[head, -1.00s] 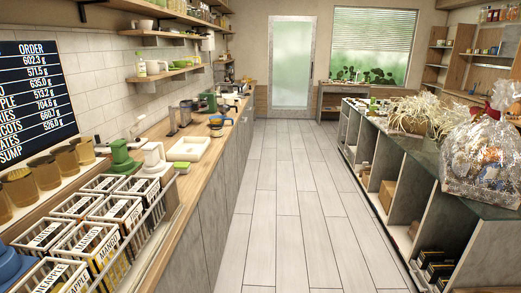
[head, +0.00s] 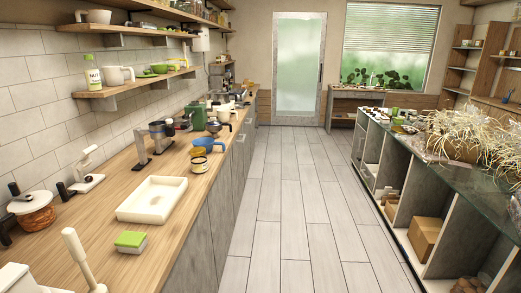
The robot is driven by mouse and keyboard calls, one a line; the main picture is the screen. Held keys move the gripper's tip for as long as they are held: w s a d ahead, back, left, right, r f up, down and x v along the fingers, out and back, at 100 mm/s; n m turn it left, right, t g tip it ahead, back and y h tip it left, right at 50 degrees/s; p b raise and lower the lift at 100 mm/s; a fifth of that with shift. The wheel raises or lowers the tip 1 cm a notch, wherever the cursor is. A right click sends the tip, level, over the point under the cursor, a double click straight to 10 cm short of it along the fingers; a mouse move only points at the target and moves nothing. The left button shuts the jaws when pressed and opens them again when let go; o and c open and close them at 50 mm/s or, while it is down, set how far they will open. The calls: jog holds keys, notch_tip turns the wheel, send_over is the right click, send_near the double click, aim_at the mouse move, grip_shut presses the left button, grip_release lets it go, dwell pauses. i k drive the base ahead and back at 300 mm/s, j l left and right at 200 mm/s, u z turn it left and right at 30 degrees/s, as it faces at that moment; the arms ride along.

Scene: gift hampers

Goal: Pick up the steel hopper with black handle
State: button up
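A steel vessel with a dark part on its right (head: 161,130) stands beside a grey upright stand on the left counter, about mid-length. A second small steel vessel with a black handle (head: 214,128) stands farther along the counter, behind a blue jug (head: 208,145). I cannot tell for certain which of these is the steel hopper. Both are small in the head view, and their lower parts are partly hidden by nearby things. My gripper is not in view.
A white tray (head: 152,199), a green-and-white sponge (head: 131,241) and a lidded jar (head: 33,211) are on the wooden counter (head: 105,190). Shelves overhang it. The aisle floor (head: 290,210) is clear. A glass-topped shelf unit (head: 440,185) lines the right.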

aim_at(214, 128)
jog(key=i, duration=0.9)
jog(key=i+u, duration=0.1)
jog(key=i, duration=0.75)
jog(key=i+l, duration=0.15)
jog(key=i, duration=0.75)
jog(key=i+l, duration=0.1)
jog(key=i, duration=0.75)
jog(key=j+u, duration=0.05)
